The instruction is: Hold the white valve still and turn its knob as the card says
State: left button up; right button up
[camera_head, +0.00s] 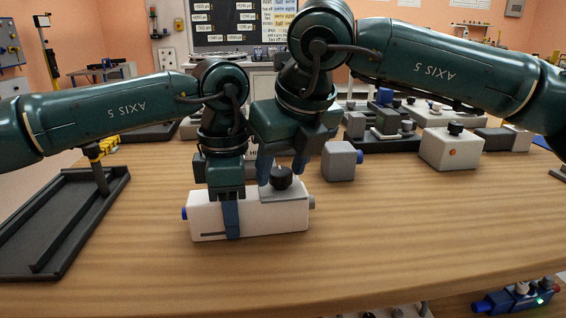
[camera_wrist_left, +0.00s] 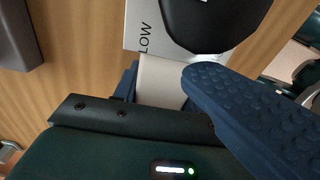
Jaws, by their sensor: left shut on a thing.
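The white valve (camera_head: 260,216) lies on the wooden table in front of me, with a blue cap at its left end and a grey one at its right. Its dark knob (camera_head: 281,179) stands on a grey plate on top. My left gripper (camera_head: 231,219) is shut on the valve body, left of the knob. In the left wrist view the white valve (camera_wrist_left: 160,82) sits by my blue finger, with the letters "LOW" beside the black knob (camera_wrist_left: 213,22). My right gripper (camera_head: 282,170) points down at the knob, its fingers apart; contact with the knob is unclear.
A grey block with a blue cap (camera_head: 340,161) stands just behind the valve. A white box with a dark knob (camera_head: 451,150) and dark fixtures are further right. A black tray (camera_head: 50,225) is at left. The front table is clear. Wall cards (camera_head: 280,20) are partly hidden.

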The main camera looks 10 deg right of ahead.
jog(key=c, duration=0.8)
jog(key=shift+d+n+g+y, duration=0.1)
jog(key=shift+n+g+y, duration=0.35)
jog(key=shift+n, duration=1.15)
jog(key=o, duration=1)
jog(key=v, duration=1.2)
